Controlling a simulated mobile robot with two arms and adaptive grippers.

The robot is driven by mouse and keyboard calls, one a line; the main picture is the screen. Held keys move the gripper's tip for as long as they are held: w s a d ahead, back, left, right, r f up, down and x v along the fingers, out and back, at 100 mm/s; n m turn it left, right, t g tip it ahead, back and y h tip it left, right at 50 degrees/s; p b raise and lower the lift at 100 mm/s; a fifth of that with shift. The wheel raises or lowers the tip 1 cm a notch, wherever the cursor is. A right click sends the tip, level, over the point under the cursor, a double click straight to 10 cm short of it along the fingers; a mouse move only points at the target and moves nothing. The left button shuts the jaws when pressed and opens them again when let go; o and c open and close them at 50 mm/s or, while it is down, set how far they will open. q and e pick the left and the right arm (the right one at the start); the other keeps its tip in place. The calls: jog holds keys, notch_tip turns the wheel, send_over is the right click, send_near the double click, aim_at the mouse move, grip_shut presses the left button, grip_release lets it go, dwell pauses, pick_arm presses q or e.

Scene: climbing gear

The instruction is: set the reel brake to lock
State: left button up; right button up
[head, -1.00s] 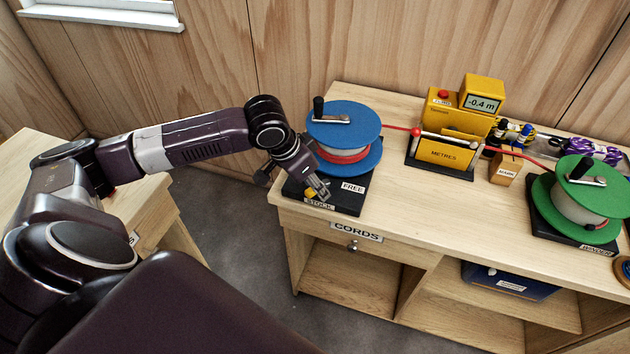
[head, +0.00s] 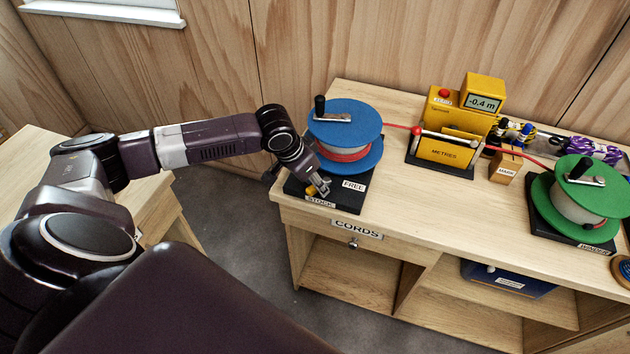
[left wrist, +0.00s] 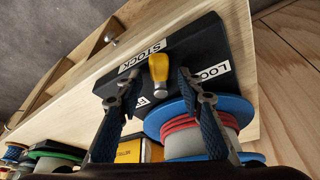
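The blue stock reel (head: 345,125) stands on a black base (head: 338,203) at the table's left end. The reel brake lever has a yellow knob, small in the head view (head: 310,190) and clear in the left wrist view (left wrist: 158,68). It stands between the LOCK label (left wrist: 210,75) and a partly hidden label, which reads FREE (head: 354,186) in the head view. I cannot tell its exact setting. My left gripper (head: 321,187) is open in the left wrist view (left wrist: 160,88), its fingers on either side of the knob, with gaps visible. My right gripper is out of view.
A red cord runs from the blue reel to the yellow metre counter (head: 446,150), then to the green winder reel (head: 580,180). A wooden MARK block (head: 505,167) stands between. The tabletop front (head: 440,205) is clear.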

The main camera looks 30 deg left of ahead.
pick_arm(q)
jog(key=shift+c, duration=0.7)
grip_shut()
jog(key=shift+a+r+m+h+p, duration=0.15)
jog(key=shift+a+m+h+p, duration=0.15)
jog(key=shift+m+p, duration=0.4)
jog(key=shift+w+a+m+h+p, duration=0.2)
jog(key=shift+w+m+h+p, duration=0.15)
jog(key=shift+m, duration=0.45)
jog(key=shift+s, duration=0.1)
jog(key=shift+o, duration=0.7)
grip_release()
